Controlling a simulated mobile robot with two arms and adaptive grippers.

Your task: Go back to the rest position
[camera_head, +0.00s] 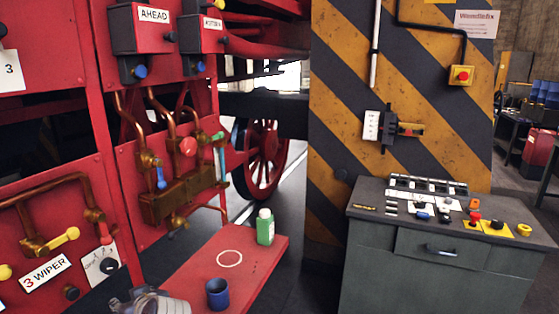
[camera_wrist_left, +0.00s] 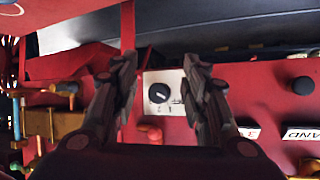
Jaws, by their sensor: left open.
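My left gripper (camera_head: 140,301) shows at the bottom left of the head view, in front of the red engine panel and to the left of the blue cup. In the left wrist view my left gripper (camera_wrist_left: 160,68) is open, with its two fingers apart and nothing between them. Beyond the fingers is a white plate with a black knob (camera_wrist_left: 158,93) on a red panel. My right gripper is in neither view.
A red bench (camera_head: 205,262) holds a blue cup (camera_head: 218,293) and a green bottle (camera_head: 265,226). The red panel carries copper pipes and valves (camera_head: 180,195). A grey cabinet (camera_head: 440,270) with small parts on top stands right, beside a striped pillar (camera_head: 335,130).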

